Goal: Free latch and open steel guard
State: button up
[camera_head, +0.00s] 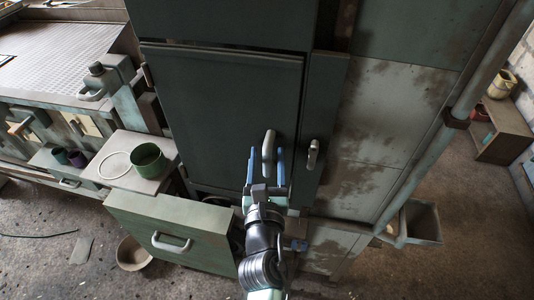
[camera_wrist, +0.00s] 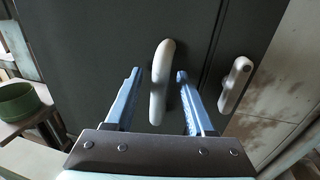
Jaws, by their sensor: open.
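The dark steel guard (camera_head: 225,100) is a tall door panel, and it looks shut. Its pale upright handle (camera_head: 268,146) is on the right part of the door; it also shows in the wrist view (camera_wrist: 160,80). The latch (camera_head: 312,153), a smaller pale lever, is on the dark strip right of the door; it also shows in the wrist view (camera_wrist: 235,84). My gripper (camera_head: 265,160) is open in front of the door. In the wrist view the handle shows between my two blue fingers (camera_wrist: 157,88); I cannot tell whether they touch it.
A drawer front (camera_head: 170,232) juts out below the door at the left. A green cup (camera_head: 148,160) and a pale ring (camera_head: 115,165) rest on a ledge above it. A slanted pipe (camera_head: 455,125) and bin (camera_head: 422,222) are at the right. A bowl (camera_head: 133,253) is on the floor.

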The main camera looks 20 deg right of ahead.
jog(key=shift+w, duration=0.2)
grip_shut()
dwell(1.4)
